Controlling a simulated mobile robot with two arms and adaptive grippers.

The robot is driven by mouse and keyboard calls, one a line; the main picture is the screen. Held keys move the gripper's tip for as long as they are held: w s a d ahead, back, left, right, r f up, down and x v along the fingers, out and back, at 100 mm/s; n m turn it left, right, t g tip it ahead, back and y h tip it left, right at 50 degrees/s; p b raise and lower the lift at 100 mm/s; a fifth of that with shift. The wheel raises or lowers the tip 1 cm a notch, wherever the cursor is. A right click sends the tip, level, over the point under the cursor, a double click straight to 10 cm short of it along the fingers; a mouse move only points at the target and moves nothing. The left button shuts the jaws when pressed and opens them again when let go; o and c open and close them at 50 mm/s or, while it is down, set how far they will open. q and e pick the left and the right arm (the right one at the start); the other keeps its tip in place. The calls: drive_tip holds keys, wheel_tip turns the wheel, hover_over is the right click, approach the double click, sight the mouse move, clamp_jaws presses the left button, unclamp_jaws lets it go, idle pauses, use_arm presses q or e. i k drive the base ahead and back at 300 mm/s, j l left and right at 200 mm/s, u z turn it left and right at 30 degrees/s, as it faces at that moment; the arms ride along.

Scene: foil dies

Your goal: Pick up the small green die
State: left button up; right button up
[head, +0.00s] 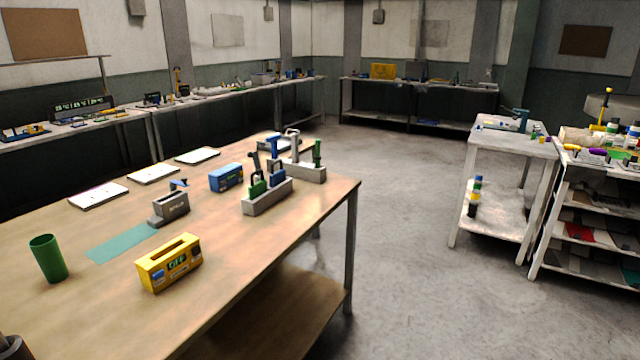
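Two grey slotted blocks stand near the far right corner of the wooden table (110,235). The front block (268,203) holds a green die-like piece (258,185) at its left and blue upright pieces beside it. The rear block (308,172) holds a taller green piece (317,153) at its right end and a grey upright one. From here I cannot tell for sure which green piece is the small die. Neither of my grippers shows in the head view; only a dark rounded part is cut off at the lower left corner.
On the table are a green cup (48,258), a yellow box-shaped device (169,263), a teal mat (120,243), a grey device (170,209), a blue box (226,177) and white sheets (98,196). Open floor (405,200) lies right of the table, before a white cart (512,142).

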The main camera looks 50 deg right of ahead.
sight(255, 190)
drive_tip(key=z, duration=1.2)
